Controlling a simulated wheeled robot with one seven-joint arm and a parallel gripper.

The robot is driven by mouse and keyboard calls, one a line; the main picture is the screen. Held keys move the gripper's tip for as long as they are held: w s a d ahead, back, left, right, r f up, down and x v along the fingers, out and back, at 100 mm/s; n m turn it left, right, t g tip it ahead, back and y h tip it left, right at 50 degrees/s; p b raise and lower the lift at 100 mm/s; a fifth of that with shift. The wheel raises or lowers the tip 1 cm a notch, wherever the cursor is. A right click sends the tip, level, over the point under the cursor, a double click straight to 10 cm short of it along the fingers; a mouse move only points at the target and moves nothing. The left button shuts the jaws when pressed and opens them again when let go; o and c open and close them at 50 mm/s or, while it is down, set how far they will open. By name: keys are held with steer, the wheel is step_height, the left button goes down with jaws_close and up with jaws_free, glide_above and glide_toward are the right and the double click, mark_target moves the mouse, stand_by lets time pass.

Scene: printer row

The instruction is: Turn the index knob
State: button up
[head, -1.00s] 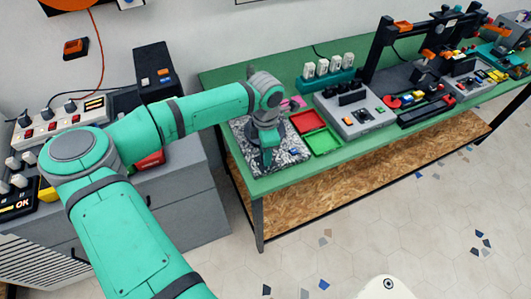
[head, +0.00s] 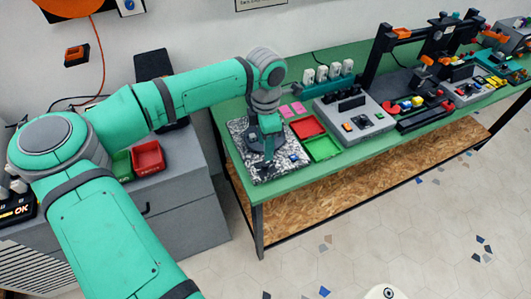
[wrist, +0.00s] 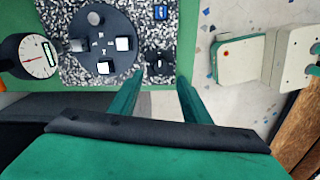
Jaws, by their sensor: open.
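A black round knob (wrist: 159,63) with a white mark sits at the edge of the speckled plate (wrist: 185,35) in the wrist view. Beside it is a dark round disc (wrist: 100,40) with white square blocks and a grey post. My gripper (wrist: 160,79) is open and empty, its two teal fingers reaching toward the knob, one on each side of it in the picture. Whether they touch it I cannot tell. In the head view my gripper (head: 268,162) points down over the speckled plate (head: 243,135) at the table's near left end, hiding much of it.
A dial gauge (wrist: 34,57) stands left of the disc. A small blue item (wrist: 160,12) lies on the plate. Right of the plate are a red tray (head: 307,127), a green tray (head: 322,148) and a grey control box (head: 353,119).

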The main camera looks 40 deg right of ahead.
steer(key=shift+r, duration=1.5)
